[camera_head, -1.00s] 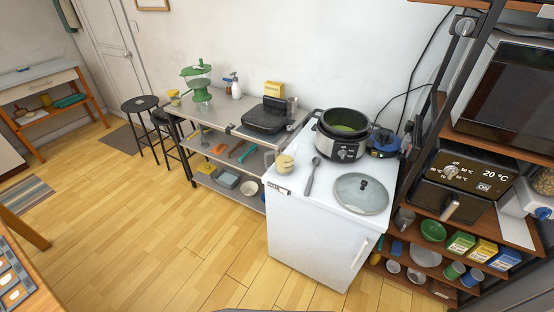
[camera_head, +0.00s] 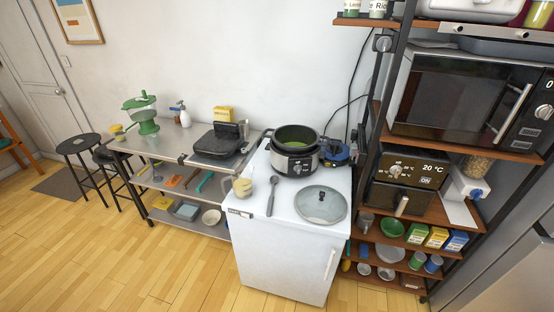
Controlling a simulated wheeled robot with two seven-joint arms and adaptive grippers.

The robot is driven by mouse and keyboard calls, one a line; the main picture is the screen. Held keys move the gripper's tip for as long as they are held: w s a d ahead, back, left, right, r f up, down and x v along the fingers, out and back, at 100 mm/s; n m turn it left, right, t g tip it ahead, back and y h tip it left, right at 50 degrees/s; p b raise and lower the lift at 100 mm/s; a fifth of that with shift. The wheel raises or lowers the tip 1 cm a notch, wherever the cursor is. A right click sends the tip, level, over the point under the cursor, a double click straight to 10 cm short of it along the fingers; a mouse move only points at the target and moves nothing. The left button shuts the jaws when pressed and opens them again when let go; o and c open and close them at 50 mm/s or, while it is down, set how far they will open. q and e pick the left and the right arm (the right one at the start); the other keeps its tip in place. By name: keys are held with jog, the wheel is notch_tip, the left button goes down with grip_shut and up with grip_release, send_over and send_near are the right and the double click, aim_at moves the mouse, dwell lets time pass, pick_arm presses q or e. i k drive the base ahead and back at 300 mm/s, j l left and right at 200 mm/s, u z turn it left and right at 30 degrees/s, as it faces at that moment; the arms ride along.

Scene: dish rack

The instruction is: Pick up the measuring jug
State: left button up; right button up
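A small clear jug (camera_head: 243,187) with pale yellowish contents and a handle on its left stands upright at the left edge of the white cabinet top (camera_head: 285,205). It looks like the measuring jug, though any markings are too small to see. A grey spoon (camera_head: 271,197) lies just to its right. Neither of my grippers is in view, and nothing is seen touching the jug.
A pot cooker (camera_head: 296,165) stands behind the spoon, and a glass lid (camera_head: 321,205) lies at the right of the cabinet top. A metal table (camera_head: 170,150) with a black grill (camera_head: 218,145) adjoins on the left. A tall shelf (camera_head: 420,209) rises on the right. The wooden floor in front is clear.

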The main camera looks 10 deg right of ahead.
aim_at(241, 175)
jog(key=l+z, duration=0.15)
jog(key=z, duration=0.25)
jog(key=k+l+z, duration=0.1)
jog(key=z, duration=0.35)
jog(key=l+u, duration=0.1)
jog(key=u, duration=0.3)
jog(key=l+u, duration=0.1)
jog(key=u, duration=0.75)
jog(key=k+l+u, duration=0.1)
jog(key=u, duration=0.3)
